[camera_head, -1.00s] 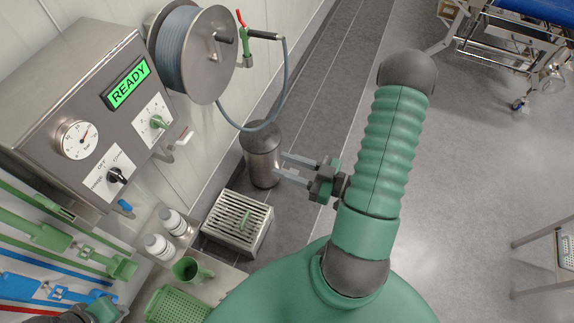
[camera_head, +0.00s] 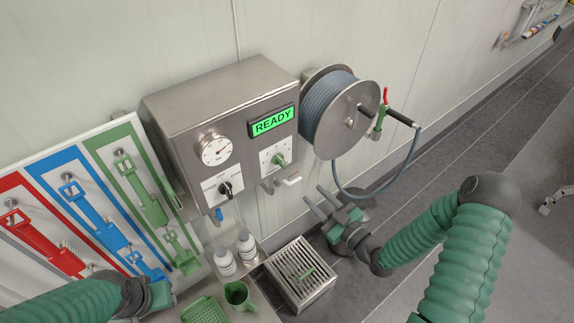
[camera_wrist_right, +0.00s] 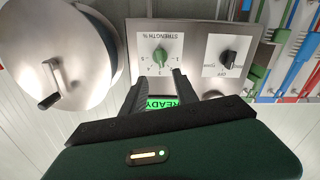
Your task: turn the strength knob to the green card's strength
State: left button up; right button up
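The green strength knob (camera_head: 279,160) is on a white plate on the steel control box, below the lit READY display (camera_head: 272,120). The wrist view shows the knob (camera_wrist_right: 160,54) upside down under the word STRENGTH %; its exact setting is too small to read. My right gripper (camera_head: 317,199) is open and empty, below and right of the knob and apart from it. In the wrist view its two fingers (camera_wrist_right: 157,80) point toward the knob with a gap between them. My left gripper (camera_head: 150,292) is at the lower left, its fingers hidden. I cannot make out a green card.
A black selector knob (camera_head: 225,187) and a gauge (camera_head: 214,148) are on the box left of the strength knob. A hose reel (camera_head: 345,112) stands at its right. White bottles (camera_head: 246,246), a green jug (camera_head: 237,294) and a slatted steel stand (camera_head: 303,272) are below. A tool board is at left.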

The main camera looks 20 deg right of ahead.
aim_at(284, 165)
jog(key=p+x, duration=0.4)
jog(key=x, duration=0.9)
jog(key=shift+w, duration=0.45)
jog(key=shift+w+a+p, duration=0.1)
jog(key=shift+w+p, duration=0.15)
jog(key=shift+p, duration=0.1)
jog(key=shift+a, duration=0.15)
jog(key=shift+w, duration=0.1)
grip_shut()
